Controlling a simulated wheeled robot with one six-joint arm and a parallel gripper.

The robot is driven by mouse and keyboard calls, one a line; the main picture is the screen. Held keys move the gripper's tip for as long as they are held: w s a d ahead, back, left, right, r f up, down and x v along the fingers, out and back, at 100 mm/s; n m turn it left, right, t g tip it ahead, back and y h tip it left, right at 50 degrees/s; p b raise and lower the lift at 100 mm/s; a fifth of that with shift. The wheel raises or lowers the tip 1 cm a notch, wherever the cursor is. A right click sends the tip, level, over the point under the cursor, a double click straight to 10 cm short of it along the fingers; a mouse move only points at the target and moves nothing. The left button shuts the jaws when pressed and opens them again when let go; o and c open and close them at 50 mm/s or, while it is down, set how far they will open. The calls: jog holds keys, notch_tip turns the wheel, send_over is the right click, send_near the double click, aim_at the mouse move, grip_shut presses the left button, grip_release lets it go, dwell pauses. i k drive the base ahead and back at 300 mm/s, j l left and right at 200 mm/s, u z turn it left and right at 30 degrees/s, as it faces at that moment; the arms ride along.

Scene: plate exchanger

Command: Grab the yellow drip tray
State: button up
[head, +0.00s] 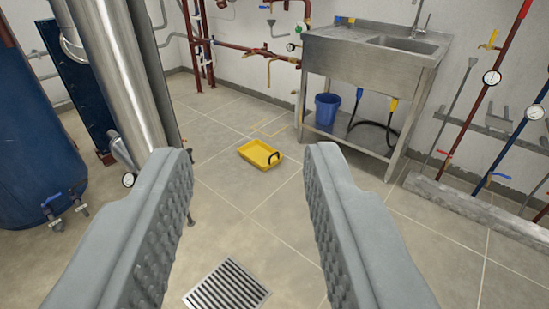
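The yellow drip tray (260,154) lies flat on the tiled floor, in the upper middle of the head view. Nothing is held.
A steel sink bench (370,75) stands behind the tray to the right, with a blue bucket (326,109) on its lower shelf. A floor drain grate (227,286) lies nearer. Steel pipes (118,70) and a blue tank (35,135) stand left. Floor around the tray is clear.

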aim_at(262, 156)
jog(key=i, duration=0.7)
jog(key=i+u, duration=0.1)
jog(key=i, duration=0.6)
jog(key=i+l+u, duration=0.1)
jog(key=i, duration=0.6)
jog(key=i+l, duration=0.2)
jog(key=i, duration=0.5)
jog(key=i+l+u, duration=0.1)
jog(key=i, duration=0.55)
